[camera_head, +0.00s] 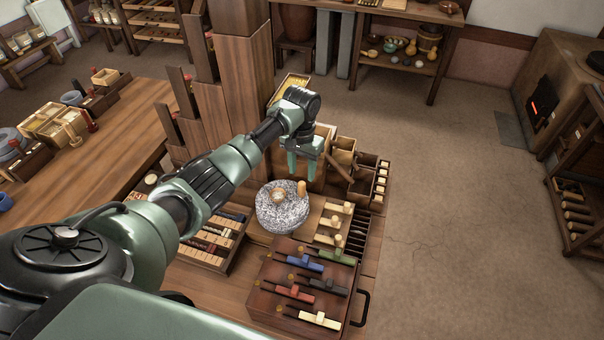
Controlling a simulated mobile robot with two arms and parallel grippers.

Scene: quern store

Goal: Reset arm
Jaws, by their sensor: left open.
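My left gripper (305,164) hangs at the end of the green and black arm that comes in from the left. It is open, points down, and no object shows between its fingers. It is above the back of the work table, beyond a round speckled grey quern stone (283,212). The quern has a wooden hub in its middle and an upright wooden handle (301,188) near its rim. Whether the fingers touch the wooden boxes behind them cannot be told. My right gripper is not in view.
A brown case (262,297) with coloured tools lies at the table's front. A tool rack (226,222) lies left of the quern. Wooden boxes (343,152) stand at the back right, and tall wooden posts (247,75) rise behind the arm. Open floor (450,180) lies to the right.

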